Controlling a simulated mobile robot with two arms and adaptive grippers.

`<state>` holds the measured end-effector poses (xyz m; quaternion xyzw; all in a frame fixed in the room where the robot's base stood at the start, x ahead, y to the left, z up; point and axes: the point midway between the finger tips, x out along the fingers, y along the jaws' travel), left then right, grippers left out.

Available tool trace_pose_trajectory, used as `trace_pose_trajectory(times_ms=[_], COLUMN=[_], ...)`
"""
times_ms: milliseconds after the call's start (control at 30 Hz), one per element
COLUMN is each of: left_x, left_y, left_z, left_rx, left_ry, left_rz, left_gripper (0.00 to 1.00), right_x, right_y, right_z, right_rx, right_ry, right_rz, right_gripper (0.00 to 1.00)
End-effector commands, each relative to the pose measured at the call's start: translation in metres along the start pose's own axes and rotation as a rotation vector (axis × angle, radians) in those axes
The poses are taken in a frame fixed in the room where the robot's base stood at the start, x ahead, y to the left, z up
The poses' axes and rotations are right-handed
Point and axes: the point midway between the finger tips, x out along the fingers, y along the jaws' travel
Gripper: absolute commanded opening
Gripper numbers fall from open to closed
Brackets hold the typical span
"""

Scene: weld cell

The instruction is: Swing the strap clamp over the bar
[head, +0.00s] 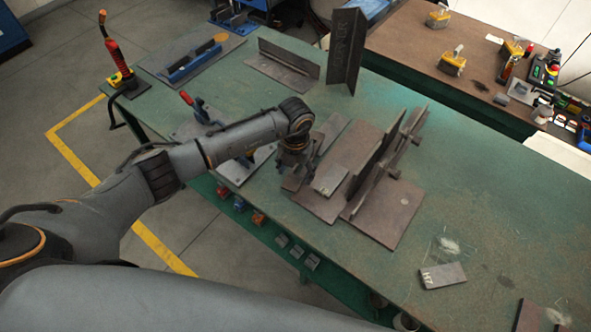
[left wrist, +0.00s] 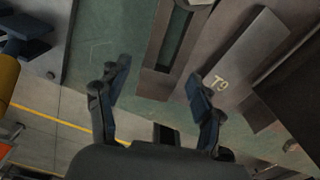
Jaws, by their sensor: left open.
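A dark brown slotted strap (left wrist: 156,45), which looks like the strap clamp, lies in the left wrist view just beyond my fingertips. A matching narrow piece (head: 329,134) shows beside my wrist in the head view. A flat grey bar marked T9 (left wrist: 245,58) lies to its right, apart from my fingers; in the head view a small light bar (head: 330,179) lies on the brown plate. My right gripper is not in view.
Upright brown plates (head: 383,160) stand right of the gripper on the green table (head: 480,200). A red-handled clamp (head: 187,98) stands on a grey plate to the left. A tall angle piece (head: 346,50) stands behind. The table's right side is mostly clear.

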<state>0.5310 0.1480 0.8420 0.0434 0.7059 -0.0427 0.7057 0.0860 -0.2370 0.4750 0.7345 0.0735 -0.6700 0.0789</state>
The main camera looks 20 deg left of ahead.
Motion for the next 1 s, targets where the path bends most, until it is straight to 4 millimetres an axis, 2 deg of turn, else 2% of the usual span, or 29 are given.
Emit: trace_pose_trajectory(times_ms=[333,600,667,1000], left_x=[0.0037,0.0034,0.0033,0.0036], left_y=[-0.0004,-0.0004,-0.0004,-0.0013], left_z=[-0.0001,0.0000,0.0001,0.0010], left_rx=[0.001,0.000,0.000,-0.027], left_ry=[0.000,0.000,0.000,-0.001], left_rz=[-0.001,-0.001,-0.001,-0.001], left_gripper=[0.64,0.09,0.00,0.00], right_x=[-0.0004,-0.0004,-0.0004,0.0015], right_y=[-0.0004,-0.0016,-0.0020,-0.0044], right_z=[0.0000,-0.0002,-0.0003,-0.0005], right_rx=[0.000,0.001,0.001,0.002], right_ry=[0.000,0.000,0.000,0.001], right_rz=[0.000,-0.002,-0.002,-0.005], right_gripper=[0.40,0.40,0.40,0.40])
